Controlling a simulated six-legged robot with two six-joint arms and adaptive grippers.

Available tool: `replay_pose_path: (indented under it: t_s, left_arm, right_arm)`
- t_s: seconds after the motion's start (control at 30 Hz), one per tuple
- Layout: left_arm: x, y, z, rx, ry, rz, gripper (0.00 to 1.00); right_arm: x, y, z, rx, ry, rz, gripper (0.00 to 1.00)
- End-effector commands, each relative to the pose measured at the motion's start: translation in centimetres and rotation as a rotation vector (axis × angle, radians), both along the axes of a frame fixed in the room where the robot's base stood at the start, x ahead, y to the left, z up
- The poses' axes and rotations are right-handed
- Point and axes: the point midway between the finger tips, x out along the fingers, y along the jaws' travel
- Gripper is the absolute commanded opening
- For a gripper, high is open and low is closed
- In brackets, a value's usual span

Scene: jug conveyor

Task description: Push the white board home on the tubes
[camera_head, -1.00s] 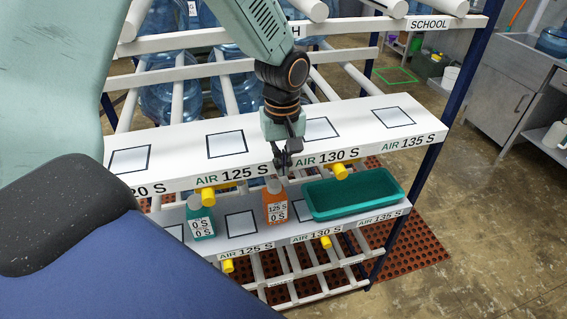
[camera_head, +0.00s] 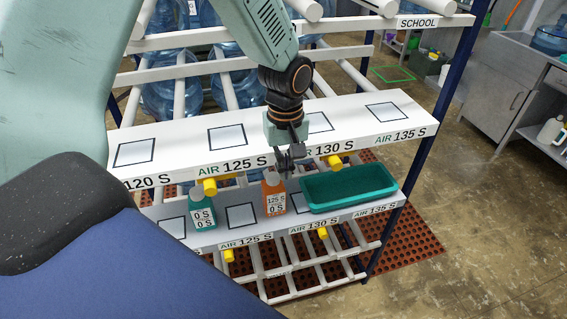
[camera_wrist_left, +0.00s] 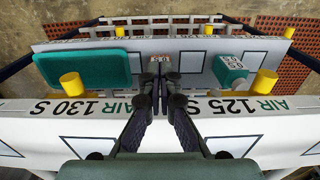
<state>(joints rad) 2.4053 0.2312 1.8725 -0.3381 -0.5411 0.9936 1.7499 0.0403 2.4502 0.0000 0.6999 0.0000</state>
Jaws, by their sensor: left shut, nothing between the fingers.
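The white board (camera_head: 182,146) lies across the rack with black-outlined squares on top and AIR labels on its front. Yellow-ended tubes (camera_head: 209,187) stick out below its front edge; they also show in the wrist view (camera_wrist_left: 72,84). My left gripper (camera_head: 288,163) is shut and empty, pointing down at the board's front edge between the 125 S and 130 S labels. In the wrist view the fingers (camera_wrist_left: 161,75) reach past that edge. I cannot tell whether they touch the board. My right gripper is not in view.
The lower shelf (camera_head: 272,228) carries a teal bottle (camera_head: 202,210), an orange bottle (camera_head: 274,196) close below my fingers, and a green tray (camera_head: 350,188). Blue jugs (camera_head: 160,97) stand behind the board. Open floor (camera_head: 480,230) lies to the right.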

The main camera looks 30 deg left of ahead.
Motion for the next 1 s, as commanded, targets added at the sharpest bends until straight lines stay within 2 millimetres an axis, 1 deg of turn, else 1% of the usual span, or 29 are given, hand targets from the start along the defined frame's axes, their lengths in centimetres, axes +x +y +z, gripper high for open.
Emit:
replay_pose_path:
  t_s: [0.3, 0.4, 0.5, 0.7, 0.9, 0.97, 1.0]
  left_arm:
    - [0.5, 0.2, 5.9, 0.0, -0.006, 0.0, 0.0]
    - [0.5, 0.2, 7.6, 0.0, -0.005, 0.001, 0.0]
    - [0.4, 0.2, 8.9, 0.0, -0.004, 0.001, 0.0]
    - [0.3, 0.2, 10.0, -0.001, -0.001, 0.001, 0.0]
    - [0.2, 0.1, 10.0, -0.001, -0.001, -0.011, 0.0]
    - [0.7, 0.1, 10.0, -0.002, -0.024, -0.046, 0.0]
    - [1.5, -0.1, 10.1, -0.005, -0.063, -0.079, 0.0]
  right_arm:
    - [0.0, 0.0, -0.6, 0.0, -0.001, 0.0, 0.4]
    - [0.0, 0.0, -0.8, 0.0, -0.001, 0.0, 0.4]
    - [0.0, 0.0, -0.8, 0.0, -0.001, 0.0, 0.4]
    - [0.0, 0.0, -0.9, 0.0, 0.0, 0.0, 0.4]
    - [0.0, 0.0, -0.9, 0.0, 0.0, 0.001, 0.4]
    - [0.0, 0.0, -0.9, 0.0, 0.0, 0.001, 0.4]
    - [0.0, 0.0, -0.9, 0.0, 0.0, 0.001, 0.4]
